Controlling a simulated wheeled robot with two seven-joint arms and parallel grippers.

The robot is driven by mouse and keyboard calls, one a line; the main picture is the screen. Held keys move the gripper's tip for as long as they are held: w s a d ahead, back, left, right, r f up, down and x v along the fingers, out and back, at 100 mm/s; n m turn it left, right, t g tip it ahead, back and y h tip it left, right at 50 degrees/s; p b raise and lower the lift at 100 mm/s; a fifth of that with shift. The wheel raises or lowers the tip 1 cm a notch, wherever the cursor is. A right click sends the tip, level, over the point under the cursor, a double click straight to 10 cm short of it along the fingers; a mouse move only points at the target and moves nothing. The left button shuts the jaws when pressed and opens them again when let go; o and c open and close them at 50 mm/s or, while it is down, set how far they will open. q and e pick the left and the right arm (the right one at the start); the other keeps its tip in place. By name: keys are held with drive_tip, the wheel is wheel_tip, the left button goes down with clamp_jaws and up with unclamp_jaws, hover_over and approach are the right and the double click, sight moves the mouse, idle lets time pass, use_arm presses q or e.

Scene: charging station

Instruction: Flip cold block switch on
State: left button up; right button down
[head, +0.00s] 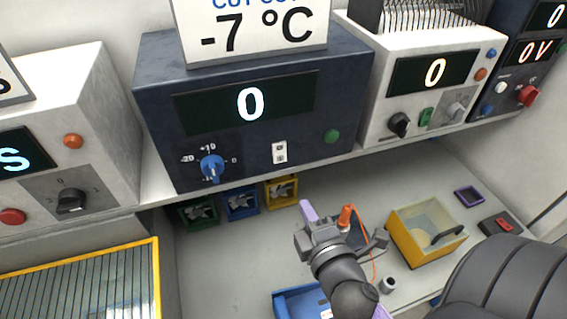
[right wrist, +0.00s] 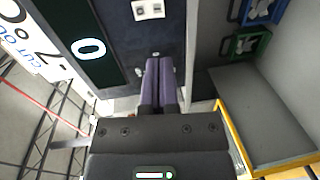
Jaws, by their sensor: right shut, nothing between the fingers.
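The cold block (head: 350,75) is a dark blue box on the shelf, with a black display reading 0. Its small white rocker switch (head: 280,152) is on the front panel, between the blue knob (head: 212,167) and a round green button (head: 331,136). I cannot tell which way the rocker is tipped. The switch plate also shows at the top of the right wrist view (right wrist: 148,10). My right gripper (head: 307,209) is below and in front of the panel, apart from the switch. Its purple fingers (right wrist: 160,65) are shut and empty. My left gripper is out of view.
A sign reading -7 °C (head: 250,30) stands on the block. White devices (head: 70,120) flank it on the shelf. Below are small green, blue and yellow bins (head: 240,203), a yellow box (head: 430,235) and a blue tray (head: 295,305). The space before the panel is clear.

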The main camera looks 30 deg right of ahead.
sight(281, 160)
drive_tip(key=p+x, duration=0.1)
drive_tip(key=x, duration=1.1)
drive_tip(key=shift+w, duration=0.4)
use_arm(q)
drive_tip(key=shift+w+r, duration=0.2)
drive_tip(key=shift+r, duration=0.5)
